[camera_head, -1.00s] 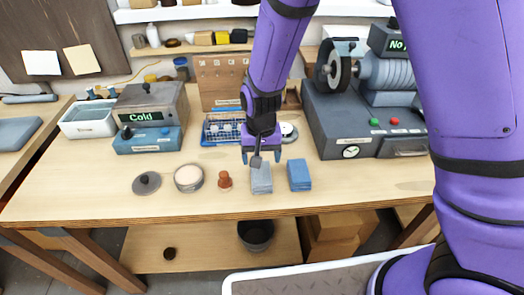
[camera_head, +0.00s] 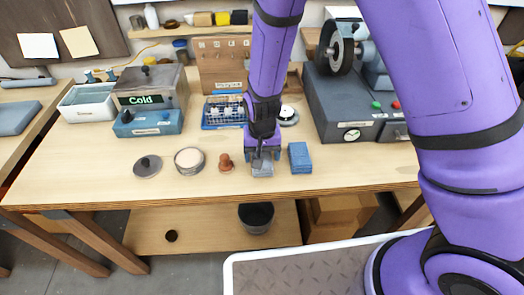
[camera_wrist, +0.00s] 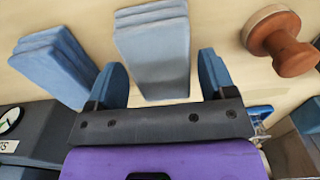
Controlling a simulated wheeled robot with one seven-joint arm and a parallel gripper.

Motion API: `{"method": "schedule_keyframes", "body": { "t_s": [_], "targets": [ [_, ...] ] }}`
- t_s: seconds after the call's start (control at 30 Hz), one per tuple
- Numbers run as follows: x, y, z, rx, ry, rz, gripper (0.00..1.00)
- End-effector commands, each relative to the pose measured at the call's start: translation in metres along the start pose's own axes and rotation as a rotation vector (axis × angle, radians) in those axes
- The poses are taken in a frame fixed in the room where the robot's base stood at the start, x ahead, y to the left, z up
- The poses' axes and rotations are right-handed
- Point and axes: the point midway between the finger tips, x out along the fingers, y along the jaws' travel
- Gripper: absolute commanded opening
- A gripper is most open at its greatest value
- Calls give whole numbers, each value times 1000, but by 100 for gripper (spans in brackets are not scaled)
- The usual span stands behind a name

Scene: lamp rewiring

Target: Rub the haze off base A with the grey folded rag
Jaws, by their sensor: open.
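The grey folded rag (camera_head: 262,169) lies on the workbench near its front edge. In the wrist view the grey rag (camera_wrist: 152,50) looks pale blue-grey and layered. My gripper (camera_head: 262,153) is open and low over the rag, pointing down. In the wrist view the fingers of my gripper (camera_wrist: 160,62) stand one on each side of the rag's near end, with small gaps. I cannot tell which thing is base A; a round pale disc with a dark centre (camera_head: 288,115) stands behind my gripper, its label unreadable.
A bluer folded rag (camera_head: 299,157) lies just right of the grey one. A reddish-brown knob-shaped piece (camera_head: 226,162), an open round tin (camera_head: 189,160) and a dark lid (camera_head: 147,166) lie to the left. A grinder machine (camera_head: 350,110) stands at the right.

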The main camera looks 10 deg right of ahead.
Motion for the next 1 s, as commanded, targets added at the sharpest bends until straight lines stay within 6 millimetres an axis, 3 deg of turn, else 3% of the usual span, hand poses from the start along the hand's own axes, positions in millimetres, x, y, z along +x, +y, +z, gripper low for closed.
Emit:
{"method": "schedule_keyframes", "body": {
  "t_s": [0.23,0.37,0.57,1.0],
  "targets": [
    [0,0,0,0,0,0,74],
    [0,0,0,-1,0,0,44],
    [-3,0,0,-1,1,-1,44],
    [-40,0,0,-2,0,-1,44]
  ]
}}
